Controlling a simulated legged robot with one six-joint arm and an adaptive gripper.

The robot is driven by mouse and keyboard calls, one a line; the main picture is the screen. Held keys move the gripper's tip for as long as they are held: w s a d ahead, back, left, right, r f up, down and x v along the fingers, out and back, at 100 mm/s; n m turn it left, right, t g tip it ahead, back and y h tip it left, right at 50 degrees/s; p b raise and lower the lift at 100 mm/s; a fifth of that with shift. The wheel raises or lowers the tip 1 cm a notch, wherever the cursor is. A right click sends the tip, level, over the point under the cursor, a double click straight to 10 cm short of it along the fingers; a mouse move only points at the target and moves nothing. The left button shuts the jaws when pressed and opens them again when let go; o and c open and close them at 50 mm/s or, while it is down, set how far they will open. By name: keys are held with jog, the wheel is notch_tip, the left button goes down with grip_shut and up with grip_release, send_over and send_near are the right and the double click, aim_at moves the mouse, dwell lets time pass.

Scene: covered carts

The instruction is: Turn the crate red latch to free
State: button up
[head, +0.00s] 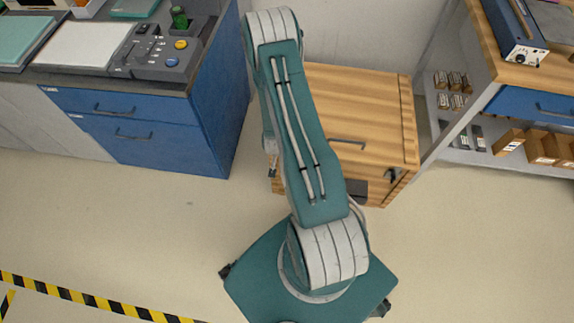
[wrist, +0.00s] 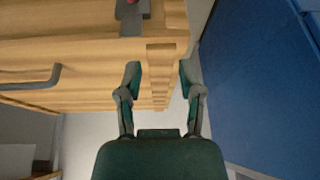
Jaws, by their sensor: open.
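The wooden crate (head: 365,105) stands on the floor behind my arm in the head view, which hides its left part. In the wrist view, the crate (wrist: 80,85) fills the upper left. A dark grey latch plate (wrist: 133,22) with a small red part (wrist: 130,2) is cut off by the top edge. My gripper (wrist: 161,78) is open, its fingers on either side of the crate's narrow end post in the picture; I cannot tell whether they touch it. The latch lies above and left of the fingertips.
A dark bar handle (wrist: 35,83) sits on the crate at the left in the wrist view. A blue cabinet (head: 150,130) stands left of the crate, and a shelf unit (head: 500,160) with small boxes stands to the right. The floor in front is clear, with striped tape at lower left.

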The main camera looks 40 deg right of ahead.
jog(key=shift+m+g, duration=0.3)
jog(key=shift+m, duration=0.1)
jog(key=d+f, duration=0.1)
jog(key=f, duration=0.4)
jog(key=d+f, duration=0.2)
jog(key=f, duration=0.3)
jog(key=s+d+f, duration=0.1)
jog(key=f, duration=0.4)
jog(key=shift+d+f, duration=0.15)
jog(key=shift+f, duration=0.05)
jog(key=shift+h, duration=0.3)
grip_shut()
